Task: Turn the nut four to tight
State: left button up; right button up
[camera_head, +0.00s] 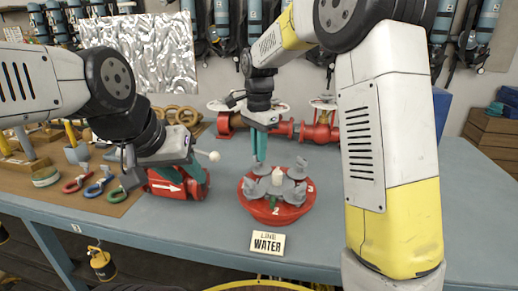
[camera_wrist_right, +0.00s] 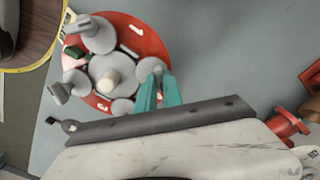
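A round red flange (camera_head: 272,209) with several grey wing nuts around a pale centre post (camera_head: 277,176) sits on the blue-grey table. My right gripper (camera_head: 259,158) points down at the grey nut (camera_head: 261,168) at the flange's far left. In the right wrist view its teal fingertips (camera_wrist_right: 158,80) meet that nut (camera_wrist_right: 150,68); their grip on it is unclear. My left gripper (camera_head: 177,180) is at a red block with a white arrow (camera_head: 165,187); its closure is unclear.
A "LINE WATER" card (camera_head: 267,243) lies in front of the flange. Red pipe valves (camera_head: 318,132) stand behind it. Pliers (camera_head: 118,190) and other tools lie on a brown mat at left. Table at the flange's right is clear, though my right arm covers part.

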jog(key=o, duration=0.4)
jog(key=shift+o, duration=0.2)
notch_tip(320, 180, up, 8)
jog(key=shift+f, duration=0.2)
jog(key=shift+r, duration=0.15)
